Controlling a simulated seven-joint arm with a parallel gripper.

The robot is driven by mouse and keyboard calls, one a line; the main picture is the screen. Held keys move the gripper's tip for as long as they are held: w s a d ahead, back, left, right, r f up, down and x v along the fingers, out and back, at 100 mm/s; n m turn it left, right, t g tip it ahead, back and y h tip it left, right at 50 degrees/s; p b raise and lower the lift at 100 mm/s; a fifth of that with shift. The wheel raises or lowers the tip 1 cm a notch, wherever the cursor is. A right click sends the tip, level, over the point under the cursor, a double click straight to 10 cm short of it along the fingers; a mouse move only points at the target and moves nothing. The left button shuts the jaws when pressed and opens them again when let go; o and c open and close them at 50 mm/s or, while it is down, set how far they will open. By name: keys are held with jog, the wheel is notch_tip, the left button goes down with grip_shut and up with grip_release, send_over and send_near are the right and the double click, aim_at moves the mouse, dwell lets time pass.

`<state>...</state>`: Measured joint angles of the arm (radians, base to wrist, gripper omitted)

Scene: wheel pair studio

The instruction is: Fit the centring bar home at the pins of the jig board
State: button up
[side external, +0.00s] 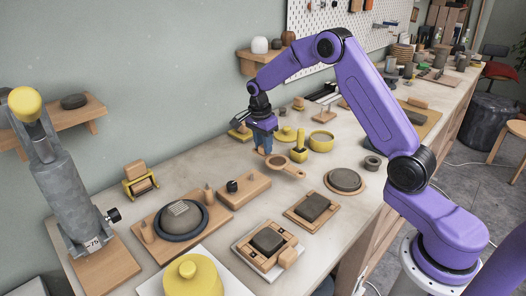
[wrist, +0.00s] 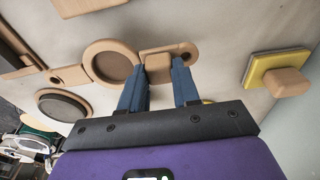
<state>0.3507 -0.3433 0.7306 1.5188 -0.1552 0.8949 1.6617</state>
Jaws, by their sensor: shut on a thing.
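My gripper (wrist: 160,85) is shut on the raised wooden block of the centring bar (wrist: 110,60), a flat wooden piece with a ring and a small holed end. In the side view the bar (side external: 277,162) hangs from the blue fingers of my gripper (side external: 264,150), apparently above the bench. What seems to be the jig board (side external: 146,246) is at front left, with a wooden pin (side external: 147,232) and another pin (side external: 209,192) on either side of a dark round disc (side external: 196,228). The bar is behind and right of that board, apart from the pins.
A wooden block with a black knob (side external: 232,186) lies between the jig board and the bar. A grey column (side external: 60,180) rises at left.

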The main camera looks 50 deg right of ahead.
jog(key=s+a+r, duration=0.1)
jog(key=s+r, duration=0.8)
jog(key=s, duration=0.4)
jog(key=shift+s+a+r, duration=0.2)
jog(key=shift+s+a, duration=0.05)
jog(key=shift+a, duration=0.15)
dwell(0.3)
jog(key=o, duration=0.4)
grip_shut()
